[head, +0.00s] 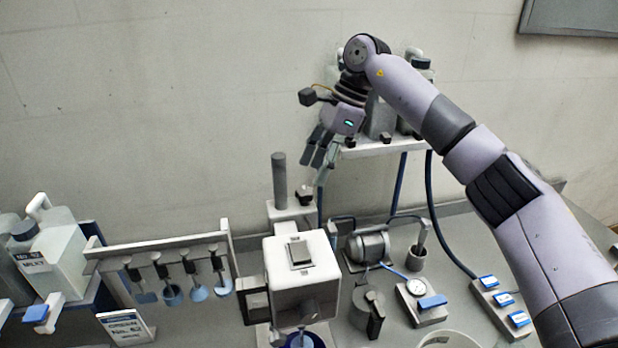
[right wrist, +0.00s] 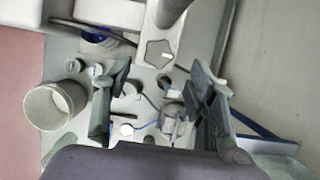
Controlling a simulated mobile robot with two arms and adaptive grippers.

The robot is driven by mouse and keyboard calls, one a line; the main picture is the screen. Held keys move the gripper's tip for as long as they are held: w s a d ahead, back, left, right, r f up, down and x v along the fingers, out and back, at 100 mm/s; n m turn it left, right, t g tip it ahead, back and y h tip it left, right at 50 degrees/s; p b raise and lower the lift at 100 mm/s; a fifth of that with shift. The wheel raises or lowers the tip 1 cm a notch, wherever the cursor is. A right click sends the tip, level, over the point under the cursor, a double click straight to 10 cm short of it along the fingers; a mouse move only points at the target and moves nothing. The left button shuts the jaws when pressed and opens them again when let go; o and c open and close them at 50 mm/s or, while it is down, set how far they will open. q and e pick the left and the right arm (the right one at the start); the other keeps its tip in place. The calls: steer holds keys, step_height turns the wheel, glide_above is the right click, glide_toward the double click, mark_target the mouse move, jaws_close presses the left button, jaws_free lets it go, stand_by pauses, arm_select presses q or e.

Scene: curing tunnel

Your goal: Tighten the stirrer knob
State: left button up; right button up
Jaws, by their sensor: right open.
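The stirrer is a white box-shaped head (head: 300,265) beside an upright dark grey column (head: 280,180). Near the column's foot, a small dark knob (head: 303,196) sits on the pale bracket. In the right wrist view, a grey star-shaped knob (right wrist: 160,53) with a small pale bar lies on the bracket, next to the column (right wrist: 172,10). My right gripper (head: 319,160) hangs above and slightly right of the knob, fingers pointing down. In the right wrist view, the gripper's (right wrist: 161,68) two fingers are spread apart, with the knob beyond the gap and nothing held. My left gripper is out of view.
A rack (head: 160,247) with several hanging stirrers and a white jug (head: 55,255) stand at left. A pump (head: 370,245), a gauge box (head: 420,300) and a blue-switch strip (head: 503,305) are at right. A shelf (head: 375,147) with bottles is behind my gripper.

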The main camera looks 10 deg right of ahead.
mark_target(306, 190)
steer(key=p+x, duration=0.1)
steer(key=x, duration=0.2)
steer(key=shift+s+a+f, duration=0.15)
steer(key=shift+f, duration=0.05)
steer(key=shift+a+f, duration=0.15)
steer(key=shift+f, duration=0.4)
steer(key=c, duration=1.1)
steer(key=shift+c, duration=0.2)
